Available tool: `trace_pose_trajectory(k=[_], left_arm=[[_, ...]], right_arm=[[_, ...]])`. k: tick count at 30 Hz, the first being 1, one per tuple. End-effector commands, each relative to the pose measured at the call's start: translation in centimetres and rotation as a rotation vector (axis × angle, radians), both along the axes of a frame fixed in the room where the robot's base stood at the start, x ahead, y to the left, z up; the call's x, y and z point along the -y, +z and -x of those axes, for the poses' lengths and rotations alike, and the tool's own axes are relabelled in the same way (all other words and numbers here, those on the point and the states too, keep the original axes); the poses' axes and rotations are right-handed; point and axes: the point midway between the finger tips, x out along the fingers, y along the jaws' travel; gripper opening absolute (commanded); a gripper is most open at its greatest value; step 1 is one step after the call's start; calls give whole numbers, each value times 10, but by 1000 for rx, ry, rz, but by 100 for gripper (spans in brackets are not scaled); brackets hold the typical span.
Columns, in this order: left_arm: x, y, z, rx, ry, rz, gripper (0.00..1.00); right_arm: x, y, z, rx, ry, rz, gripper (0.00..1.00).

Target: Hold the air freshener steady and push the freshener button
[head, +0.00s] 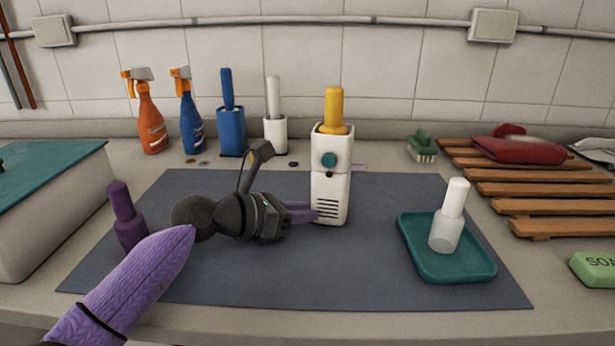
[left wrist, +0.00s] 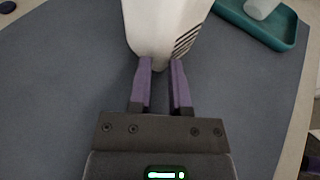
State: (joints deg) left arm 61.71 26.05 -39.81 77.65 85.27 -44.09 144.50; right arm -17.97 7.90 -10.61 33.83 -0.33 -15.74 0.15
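The air freshener (head: 330,190) is a white upright box with a yellow top (head: 334,108), a round teal button (head: 329,160) and dark slots low on its front. It stands on the grey mat. My left gripper (head: 312,212) is low at its left side, purple fingers pointing at it. In the left wrist view the fingers (left wrist: 164,75) are apart, their tips at the lower edge of the white body (left wrist: 165,25). I cannot tell whether they touch it.
A purple bottle (head: 126,220) stands left of my left arm. A teal tray (head: 470,268) with a white bottle (head: 447,222) is at right. Spray bottles (head: 150,120) and brush holders (head: 231,132) line the back. The front of the grey mat (head: 330,275) is clear.

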Motion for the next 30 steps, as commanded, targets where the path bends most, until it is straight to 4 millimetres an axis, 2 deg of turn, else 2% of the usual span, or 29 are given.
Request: trace_pose_trajectory(k=[8,22,27,30], left_arm=[[0,0,0,0,-1,0,1],[0,0,0,0,0,0,100],[0,0,0,0,0,0,100],[0,0,0,0,0,0,100]], right_arm=[[2,0,0,0,1,3,73],[8,1,0,0,6,13,73],[8,0,-1,0,6,11,75],[4,0,0,-1,3,7,96]])
